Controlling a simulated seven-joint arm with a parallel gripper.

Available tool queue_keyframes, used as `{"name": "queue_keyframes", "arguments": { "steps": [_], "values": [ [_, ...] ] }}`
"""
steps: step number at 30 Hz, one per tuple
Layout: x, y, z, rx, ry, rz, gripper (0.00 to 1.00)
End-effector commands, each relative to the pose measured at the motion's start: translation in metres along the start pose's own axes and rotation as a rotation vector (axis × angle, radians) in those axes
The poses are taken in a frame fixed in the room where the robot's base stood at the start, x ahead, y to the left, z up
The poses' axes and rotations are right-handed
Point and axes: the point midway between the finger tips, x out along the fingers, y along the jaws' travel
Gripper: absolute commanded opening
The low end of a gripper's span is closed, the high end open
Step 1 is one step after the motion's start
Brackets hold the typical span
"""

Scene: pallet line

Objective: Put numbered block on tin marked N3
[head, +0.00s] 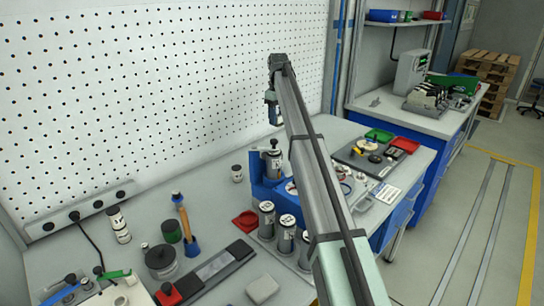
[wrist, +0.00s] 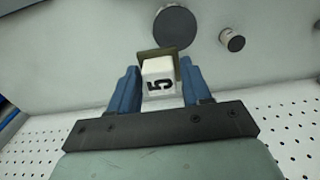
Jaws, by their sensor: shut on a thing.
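My gripper (head: 273,112) is raised above the bench in the head view, in front of the pegboard. In the wrist view its two blue fingers (wrist: 159,72) are shut on a white block (wrist: 160,88) marked with a black 5. An olive-coloured edge shows behind the block. The block cannot be made out in the head view. Several grey tins with pale marked tops stand near the bench's front, among them a left tin (head: 267,220) and a middle tin (head: 287,236). Their marks are too small to read, so I cannot tell which is N3.
A blue holder (head: 262,190) stands behind the tins, with a red dish (head: 245,221) beside it. A dark round jar (head: 161,262), a brush with a wooden handle (head: 185,222) and a long dark bar (head: 213,272) lie left. Bare bench shows behind the holder.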

Motion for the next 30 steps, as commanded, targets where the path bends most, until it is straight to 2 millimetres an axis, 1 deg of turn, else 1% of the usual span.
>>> {"name": "queue_keyframes", "arguments": {
  "steps": [1,8,11,18,25,30],
  "values": [
    [0.009,0.000,0.001,0.000,-0.001,0.000,0.15],
    [0.029,0.000,0.001,0.000,0.000,0.000,0.15],
    [0.042,0.000,0.001,-0.001,-0.001,0.000,0.15],
    [0.079,-0.001,0.001,-0.001,-0.001,0.000,0.15],
    [0.096,0.000,0.000,-0.001,0.000,0.000,0.15],
    [0.117,-0.001,0.001,-0.001,-0.001,-0.001,0.15]
  ]
}}
